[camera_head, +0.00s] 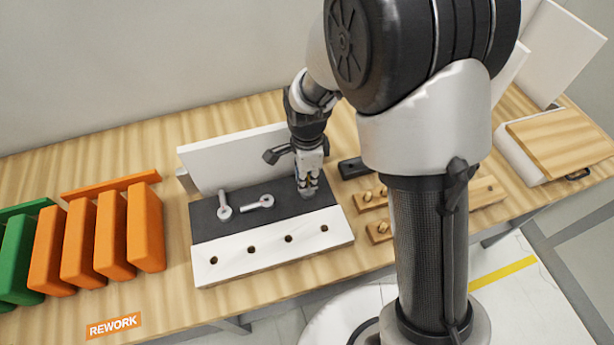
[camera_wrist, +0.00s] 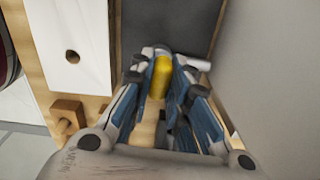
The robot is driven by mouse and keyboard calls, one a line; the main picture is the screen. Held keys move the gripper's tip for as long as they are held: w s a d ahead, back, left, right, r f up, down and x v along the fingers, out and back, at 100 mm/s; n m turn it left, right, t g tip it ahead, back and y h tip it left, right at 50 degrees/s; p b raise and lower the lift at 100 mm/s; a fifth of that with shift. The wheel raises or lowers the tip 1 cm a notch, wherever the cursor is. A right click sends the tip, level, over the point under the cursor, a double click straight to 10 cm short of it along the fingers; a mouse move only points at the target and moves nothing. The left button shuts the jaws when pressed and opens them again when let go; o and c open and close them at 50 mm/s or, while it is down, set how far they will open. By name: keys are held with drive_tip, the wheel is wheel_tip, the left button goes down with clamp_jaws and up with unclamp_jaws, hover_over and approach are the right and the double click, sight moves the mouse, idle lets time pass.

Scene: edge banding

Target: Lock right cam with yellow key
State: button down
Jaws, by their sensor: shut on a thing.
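My gripper (camera_head: 307,190) points down over the right end of the dark panel (camera_head: 280,210). In the wrist view my gripper (camera_wrist: 162,65) has its blue-sided fingers closed around the yellow key (camera_wrist: 160,78). The key's lower end and its contact with anything below are hidden. Two grey lever-shaped cams, a left one (camera_head: 224,206) and a middle one (camera_head: 258,203), lie on the dark panel. A light grey rod-like part (camera_wrist: 196,63) shows just beside the fingertips in the wrist view; it may be the right cam, which my gripper hides in the head view.
A white strip (camera_head: 265,262) with several holes fronts the dark panel; a white board (camera_head: 230,160) stands behind it. Wooden blocks with pegs (camera_head: 378,231) lie to the right. Orange blocks (camera_head: 113,235) and green blocks (camera_head: 15,260) stand left.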

drive_tip(key=shift+r+p, duration=1.55)
drive_tip(key=shift+r, duration=0.65)
drive_tip(key=shift+d, duration=0.1)
